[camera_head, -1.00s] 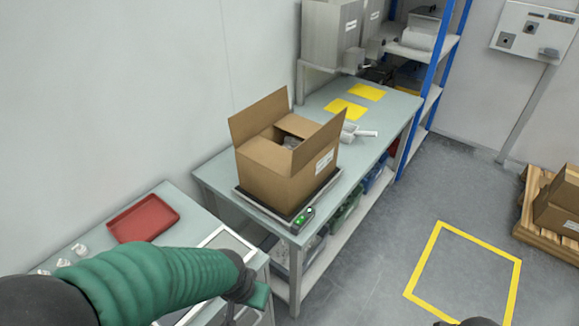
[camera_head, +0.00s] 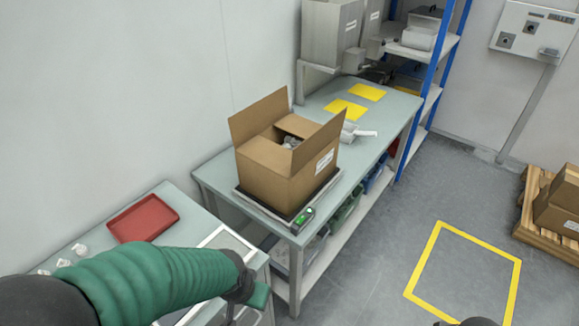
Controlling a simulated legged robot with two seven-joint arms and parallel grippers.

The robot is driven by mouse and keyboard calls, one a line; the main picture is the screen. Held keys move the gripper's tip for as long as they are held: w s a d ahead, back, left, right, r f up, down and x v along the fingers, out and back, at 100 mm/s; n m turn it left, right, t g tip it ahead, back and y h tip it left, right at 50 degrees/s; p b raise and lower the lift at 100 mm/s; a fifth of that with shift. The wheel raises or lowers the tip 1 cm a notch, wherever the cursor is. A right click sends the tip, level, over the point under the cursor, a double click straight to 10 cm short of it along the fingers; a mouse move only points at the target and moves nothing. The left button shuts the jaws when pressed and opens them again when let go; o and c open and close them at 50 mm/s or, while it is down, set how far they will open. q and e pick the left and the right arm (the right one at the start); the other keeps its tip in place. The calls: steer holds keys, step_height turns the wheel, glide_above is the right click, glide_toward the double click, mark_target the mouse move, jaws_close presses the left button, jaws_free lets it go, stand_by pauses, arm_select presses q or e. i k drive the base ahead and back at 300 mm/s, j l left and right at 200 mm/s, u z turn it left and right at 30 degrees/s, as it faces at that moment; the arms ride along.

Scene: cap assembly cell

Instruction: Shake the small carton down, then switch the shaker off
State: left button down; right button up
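An open brown carton (camera_head: 275,178) stands upright on a flat black-topped plate (camera_head: 262,205) at the near end of the grey-green bench. Its flaps are up and some grey contents (camera_head: 290,142) show inside. A small control box (camera_head: 304,217) with a green light sits at the plate's front corner; I take the plate to be the shaker. My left arm, in a green sleeve, comes in at the lower left; its gripper (camera_head: 258,296) is low, left of the bench and apart from the carton. Its fingers are too unclear to judge. Only a dark bit of my right side shows at the bottom edge.
A red tray (camera_head: 143,218) lies on the left table (camera_head: 190,222). A white scoop (camera_head: 357,132) and yellow mats (camera_head: 345,109) lie behind the carton. Grey hoppers (camera_head: 330,32) stand at the back. A yellow floor square (camera_head: 462,272) is empty; a pallet with cartons (camera_head: 558,203) stands right.

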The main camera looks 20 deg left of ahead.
mark_target(300, 219)
steer(key=i+u, duration=0.15)
steer(key=u, duration=0.2)
steer(key=i+u, duration=0.15)
steer(key=u, duration=0.2)
steer(key=i+l+u, duration=0.1)
steer(key=u, duration=0.25)
